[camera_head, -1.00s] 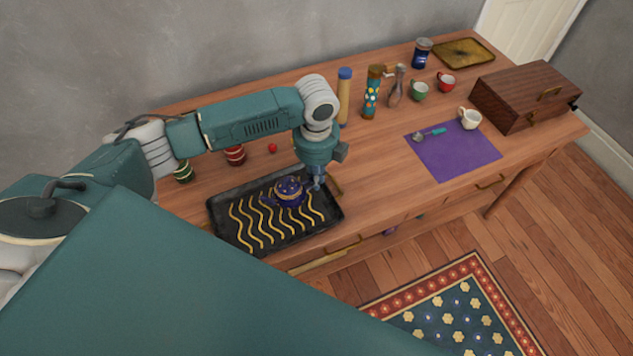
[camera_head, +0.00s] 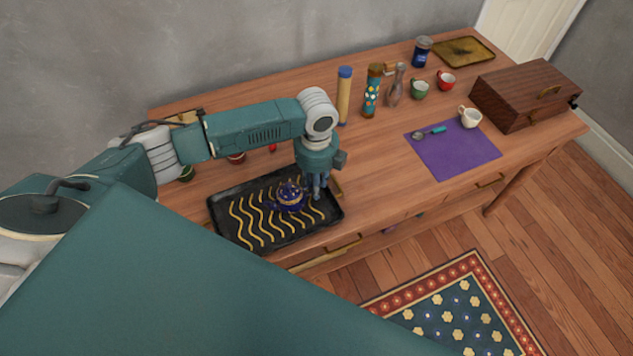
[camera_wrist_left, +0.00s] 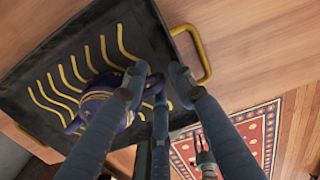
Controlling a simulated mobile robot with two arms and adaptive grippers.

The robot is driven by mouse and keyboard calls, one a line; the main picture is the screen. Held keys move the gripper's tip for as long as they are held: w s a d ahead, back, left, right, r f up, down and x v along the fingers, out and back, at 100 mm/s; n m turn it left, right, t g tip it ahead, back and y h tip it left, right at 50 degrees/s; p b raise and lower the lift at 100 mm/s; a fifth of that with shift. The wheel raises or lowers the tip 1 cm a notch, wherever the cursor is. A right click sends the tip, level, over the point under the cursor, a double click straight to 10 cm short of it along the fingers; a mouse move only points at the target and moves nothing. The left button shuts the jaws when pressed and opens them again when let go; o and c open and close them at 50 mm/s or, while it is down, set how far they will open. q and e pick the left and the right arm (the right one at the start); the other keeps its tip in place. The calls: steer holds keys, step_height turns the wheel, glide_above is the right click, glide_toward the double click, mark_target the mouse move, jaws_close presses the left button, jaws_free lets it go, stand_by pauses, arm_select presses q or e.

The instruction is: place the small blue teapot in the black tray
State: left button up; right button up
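The small blue teapot (camera_head: 290,197), dark blue with gold trim, sits upright in the black tray (camera_head: 222,221), which has wavy yellow lines. In the left wrist view the teapot (camera_wrist_left: 98,98) is partly hidden behind one finger, and the tray (camera_wrist_left: 32,75) lies under it. My left gripper (camera_head: 317,190) is low over the tray's right part, beside the teapot. Its fingers (camera_wrist_left: 160,80) are spread, with a thin blue part of the teapot showing between them. A small pronged shape over the rug in the wrist view may be my right gripper (camera_wrist_left: 203,145); its fingers are unclear.
A purple mat (camera_head: 460,155) holds a spoon and a white cup (camera_head: 470,117). A brown wooden box (camera_head: 525,95) stands at the right. Bottles, a red cup (camera_head: 446,82) and a green cup (camera_head: 419,90) stand along the back. The table's middle is clear.

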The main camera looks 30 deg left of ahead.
arm_select(q)
step_height(320, 180, up, 12)
steer(key=b, duration=0.1)
steer(key=shift+s+r, duration=0.15)
stand_by(0.6)
